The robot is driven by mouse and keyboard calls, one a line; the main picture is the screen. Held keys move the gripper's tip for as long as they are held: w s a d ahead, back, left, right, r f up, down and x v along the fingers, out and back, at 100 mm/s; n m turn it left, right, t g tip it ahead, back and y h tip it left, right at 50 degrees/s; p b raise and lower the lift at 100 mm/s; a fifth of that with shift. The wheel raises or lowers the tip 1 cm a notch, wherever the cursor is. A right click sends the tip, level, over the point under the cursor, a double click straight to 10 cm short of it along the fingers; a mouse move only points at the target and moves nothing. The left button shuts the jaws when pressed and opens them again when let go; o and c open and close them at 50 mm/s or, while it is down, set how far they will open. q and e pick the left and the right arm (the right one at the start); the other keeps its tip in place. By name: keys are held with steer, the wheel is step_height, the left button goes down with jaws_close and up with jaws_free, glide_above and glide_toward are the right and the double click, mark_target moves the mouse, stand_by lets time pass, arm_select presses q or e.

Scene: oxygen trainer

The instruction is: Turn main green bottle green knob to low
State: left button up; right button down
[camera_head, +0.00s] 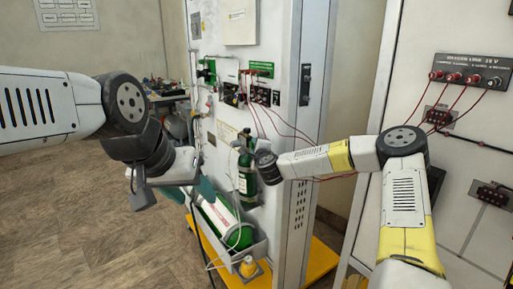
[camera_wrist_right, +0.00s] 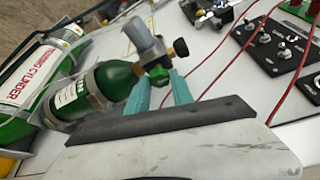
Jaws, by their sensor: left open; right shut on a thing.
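A small dark green bottle (camera_head: 246,178) hangs upright on the white panel, and in the right wrist view (camera_wrist_right: 113,82) it lies slanted with a grey-and-brass valve (camera_wrist_right: 143,38) at its neck. My right gripper (camera_wrist_right: 162,88) has its two teal fingers at the valve and is shut on part of it. In the head view my right wrist hides the fingers beside the bottle's top. My left gripper (camera_head: 205,188) is open, left of the panel.
A larger green-and-white cylinder (camera_head: 230,218) lies tilted in a grey tray (camera_head: 250,251) below; its label shows in the right wrist view (camera_wrist_right: 35,72). Red wires (camera_head: 270,122) hang from the black switch panel (camera_head: 262,96). A second panel (camera_head: 470,75) stands at right. Floor at left is free.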

steer(key=c, duration=1.1)
jaws_free()
steer(key=v, duration=0.7)
steer(key=shift+s, duration=0.4)
steer(key=shift+d, duration=0.1)
